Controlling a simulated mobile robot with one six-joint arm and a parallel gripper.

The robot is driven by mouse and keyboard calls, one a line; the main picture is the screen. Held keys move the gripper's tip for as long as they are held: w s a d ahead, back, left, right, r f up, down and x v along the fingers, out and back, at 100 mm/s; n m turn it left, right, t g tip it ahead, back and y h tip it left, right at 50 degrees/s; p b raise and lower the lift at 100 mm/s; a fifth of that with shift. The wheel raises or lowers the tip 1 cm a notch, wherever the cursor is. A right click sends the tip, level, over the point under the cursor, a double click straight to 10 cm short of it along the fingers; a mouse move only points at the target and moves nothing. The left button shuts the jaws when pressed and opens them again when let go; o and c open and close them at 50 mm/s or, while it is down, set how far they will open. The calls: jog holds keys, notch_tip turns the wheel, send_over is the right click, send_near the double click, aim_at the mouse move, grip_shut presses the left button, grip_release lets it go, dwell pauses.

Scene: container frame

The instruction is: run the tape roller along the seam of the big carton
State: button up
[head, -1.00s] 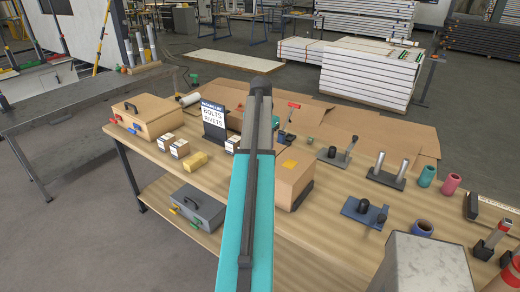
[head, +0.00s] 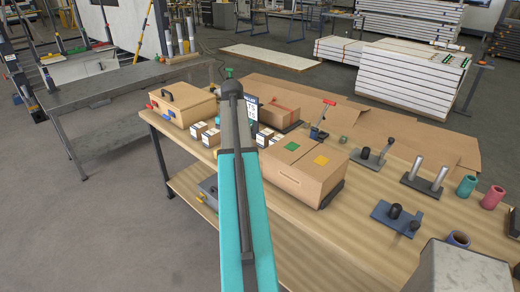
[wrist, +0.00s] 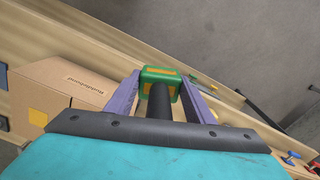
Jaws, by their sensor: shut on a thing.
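In the wrist view, my gripper (wrist: 165,97) is shut on a green-and-orange block with a black handle (wrist: 160,102), which I take for the tape roller. A purple finger stands on each side of it. The big carton (head: 322,184), brown with a yellow and a green square on top, lies right of my arm on the bench. It also shows in the wrist view (wrist: 70,82), left of my gripper. I cannot tell whether roller and carton touch, and the seam is not clear.
The wooden bench (head: 400,261) holds a wooden case (head: 183,105), small boxes (head: 210,138), a second carton (head: 283,108), a red-handled tool (head: 321,120), a blue base with a black knob (head: 396,218) and tape rolls (head: 491,198). A grey block (head: 458,275) fills the lower right.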

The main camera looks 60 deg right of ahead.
jog(key=w+a+f+n+b, duration=0.2)
jog(key=w+a+f+n, duration=0.1)
jog(key=w+a, duration=0.8)
jog(key=w+a+f+n+b, duration=0.25)
jog(key=w+a, duration=0.55)
jog(key=a, duration=0.7)
jog(key=w+a+f+n+b, duration=0.1)
jog(key=w+a+f+n, duration=0.1)
jog(key=a, duration=1.3)
jog(key=w+a+f+n+b, duration=0.2)
jog(key=a+f+n, duration=0.1)
jog(key=a, duration=1.2)
jog(key=shift+f+n, duration=0.3)
jog(key=shift+n, duration=0.15)
jog(key=shift+s, duration=0.15)
